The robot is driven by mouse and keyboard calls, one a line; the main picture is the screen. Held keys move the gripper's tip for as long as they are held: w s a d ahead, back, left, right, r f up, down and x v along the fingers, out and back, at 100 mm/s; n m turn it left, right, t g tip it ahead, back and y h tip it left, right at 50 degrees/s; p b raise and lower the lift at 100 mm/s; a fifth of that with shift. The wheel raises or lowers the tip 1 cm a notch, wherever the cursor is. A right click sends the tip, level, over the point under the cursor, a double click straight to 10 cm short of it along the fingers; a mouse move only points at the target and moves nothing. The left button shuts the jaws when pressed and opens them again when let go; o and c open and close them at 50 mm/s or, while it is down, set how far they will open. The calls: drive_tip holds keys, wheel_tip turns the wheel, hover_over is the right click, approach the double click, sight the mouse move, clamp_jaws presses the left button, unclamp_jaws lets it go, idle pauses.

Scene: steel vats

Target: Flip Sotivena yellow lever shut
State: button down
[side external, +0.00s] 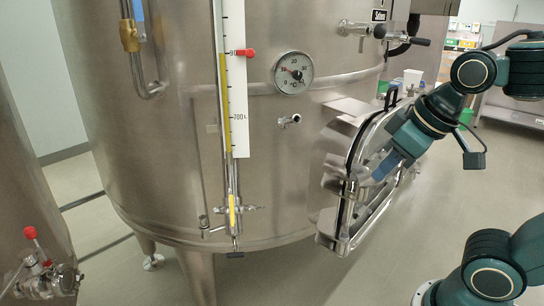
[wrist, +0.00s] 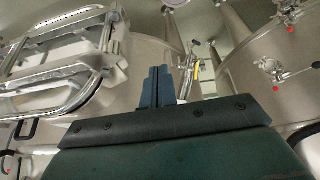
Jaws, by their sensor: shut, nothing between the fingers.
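The yellow lever (side external: 233,211) is on the valve at the foot of the sight tube, low on the front of the large steel vat (side external: 160,150). It looks roughly upright, in line with the tube. In the wrist view a small yellow piece (wrist: 196,70) shows just right of my fingers, beyond them. My gripper (side external: 386,166) is well to the right of the lever, in front of the vat's open hatch door, apart from the lever. Its blue fingers (wrist: 157,86) are together and empty in the wrist view.
The open hatch door (side external: 350,225) with its metal frame stands out close to my gripper. A dial gauge (side external: 293,72) and small tap (side external: 289,121) project from the vat. A neighbouring vat with a red-knobbed valve (side external: 45,275) is at left. Floor space before the lever looks clear.

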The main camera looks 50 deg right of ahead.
drive_tip(key=w+a+r+n+g+h, duration=0.1)
drive_tip(key=w+a, duration=0.2)
drive_tip(key=w, duration=0.5)
drive_tip(key=w+a+r, duration=0.2)
drive_tip(key=w+a, duration=0.1)
drive_tip(key=w, duration=0.6)
drive_tip(key=w+a+f+h, duration=0.1)
drive_tip(key=w+a+f, duration=0.2)
drive_tip(key=a, duration=0.3)
drive_tip(key=w+a+f+n+h, duration=0.1)
drive_tip(key=w+a+f, duration=0.3)
drive_tip(key=w+a, duration=0.2)
drive_tip(key=shift+a+g, duration=0.4)
drive_tip(key=shift+a, duration=0.15)
drive_tip(key=shift+d+f, duration=0.1)
drive_tip(key=shift+f, duration=0.05)
approach(232, 209)
wheel_tip(232, 209, down, 3)
drive_tip(key=w+a, duration=0.2)
drive_tip(key=a, duration=0.1)
drive_tip(key=shift+w+d+f, duration=0.25)
drive_tip(key=shift+d+f, duration=0.35)
drive_tip(key=shift+d, duration=0.35)
drive_tip(key=shift+w+d+f, duration=0.2)
drive_tip(key=shift+d+f, duration=0.4)
drive_tip(key=shift+d, duration=0.35)
